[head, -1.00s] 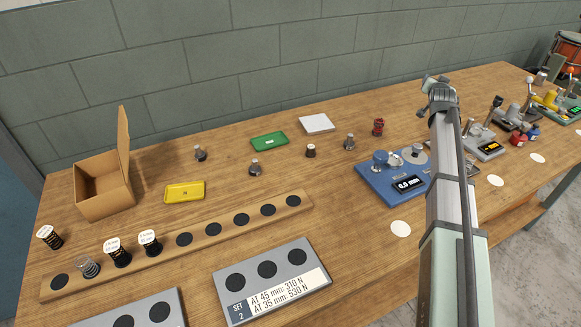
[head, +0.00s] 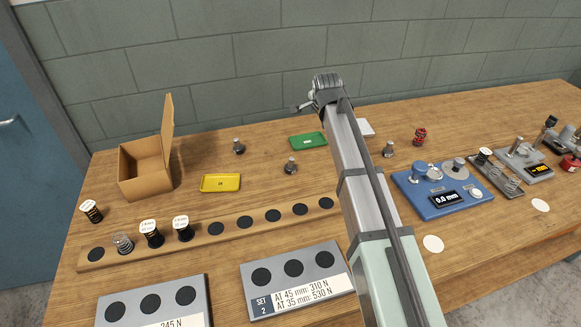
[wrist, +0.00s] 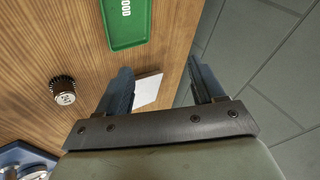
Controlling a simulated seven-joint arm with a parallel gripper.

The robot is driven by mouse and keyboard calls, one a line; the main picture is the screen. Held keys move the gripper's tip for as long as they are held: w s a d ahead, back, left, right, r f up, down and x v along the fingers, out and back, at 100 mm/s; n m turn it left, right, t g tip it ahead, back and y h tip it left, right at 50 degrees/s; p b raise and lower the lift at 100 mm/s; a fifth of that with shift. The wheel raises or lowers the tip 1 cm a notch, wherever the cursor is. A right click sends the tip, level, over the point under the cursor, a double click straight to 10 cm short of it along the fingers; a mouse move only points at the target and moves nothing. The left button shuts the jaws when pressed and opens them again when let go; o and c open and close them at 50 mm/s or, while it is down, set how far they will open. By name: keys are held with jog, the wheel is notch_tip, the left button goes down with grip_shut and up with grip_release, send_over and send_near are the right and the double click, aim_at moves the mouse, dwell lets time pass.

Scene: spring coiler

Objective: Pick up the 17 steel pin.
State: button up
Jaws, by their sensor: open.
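Several small steel pins with dark bases stand on the bench: one at the back left (head: 238,147), one in front of the green tray (head: 290,165), and one right of my arm (head: 388,149). Their numbers are too small to read, so I cannot tell which is 17. My gripper (head: 325,85) is high at the back, by the wall in the head view. In the wrist view my gripper (wrist: 163,88) is open, with nothing between its fingers.
The green tray (head: 308,140), yellow tray (head: 221,183) and open cardboard box (head: 145,174) stand on the bench. A wooden rack (head: 197,241) holds springs. A blue gauge (head: 440,194) and a red piece (head: 419,136) are right of my arm. The wall rises close behind.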

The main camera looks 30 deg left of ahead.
jog(key=s+a+r+m+g+h, duration=0.1)
jog(key=s+a+m+g, duration=0.2)
jog(key=s, duration=0.7)
jog(key=m+g+h, duration=0.2)
jog(key=g, duration=0.1)
send_near(291, 158)
jog(key=f, duration=0.6)
jog(key=shift+w+f, duration=0.3)
jog(key=shift+a+f, duration=0.1)
jog(key=shift+f, duration=2.45)
jog(key=shift+c, duration=0.5)
jog(key=c, duration=1.1)
jog(key=shift+r, duration=0.15)
jog(key=shift+c, duration=0.2)
